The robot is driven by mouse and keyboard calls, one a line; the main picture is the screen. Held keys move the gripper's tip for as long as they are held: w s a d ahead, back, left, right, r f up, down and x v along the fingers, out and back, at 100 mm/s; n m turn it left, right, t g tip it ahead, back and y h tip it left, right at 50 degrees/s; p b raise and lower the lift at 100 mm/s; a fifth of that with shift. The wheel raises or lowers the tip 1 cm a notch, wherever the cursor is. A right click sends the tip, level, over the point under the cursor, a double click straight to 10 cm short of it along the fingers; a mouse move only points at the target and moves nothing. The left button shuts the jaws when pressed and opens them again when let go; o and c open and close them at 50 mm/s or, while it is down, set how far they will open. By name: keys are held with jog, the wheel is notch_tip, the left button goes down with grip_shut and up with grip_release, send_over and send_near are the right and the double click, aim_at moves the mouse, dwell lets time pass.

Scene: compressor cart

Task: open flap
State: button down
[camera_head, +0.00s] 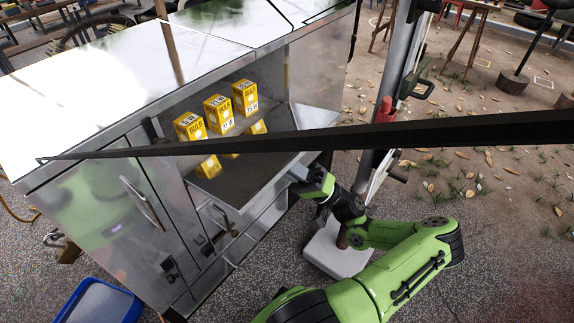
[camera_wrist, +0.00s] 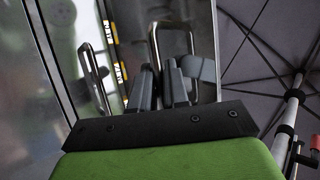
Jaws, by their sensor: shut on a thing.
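The metal cart (camera_head: 75,205) has an open front compartment holding yellow bulb boxes (camera_head: 219,114). My gripper (camera_head: 300,177) is at the panel's right end. In the wrist view, my gripper (camera_wrist: 160,75) is shut on a metal loop handle (camera_wrist: 187,28), with the fingers at its lower part. The exact contact is partly hidden by the fingers.
A dark bar (camera_head: 440,133) crosses the head view in front of the cart. A pole (camera_head: 398,60) rises from a pale base (camera_head: 335,250) close to my arm. A blue tray (camera_head: 70,308) lies at the lower left. Another loop handle (camera_wrist: 92,75) is left of my fingers.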

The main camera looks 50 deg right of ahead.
jog(key=c, duration=1.5)
grip_release()
jog(key=b+v, duration=0.2)
jog(key=v, duration=1.3)
jog(key=shift+s+d+f, duration=0.15)
jog(key=shift+s+f, duration=0.05)
jog(key=shift+f, duration=0.1)
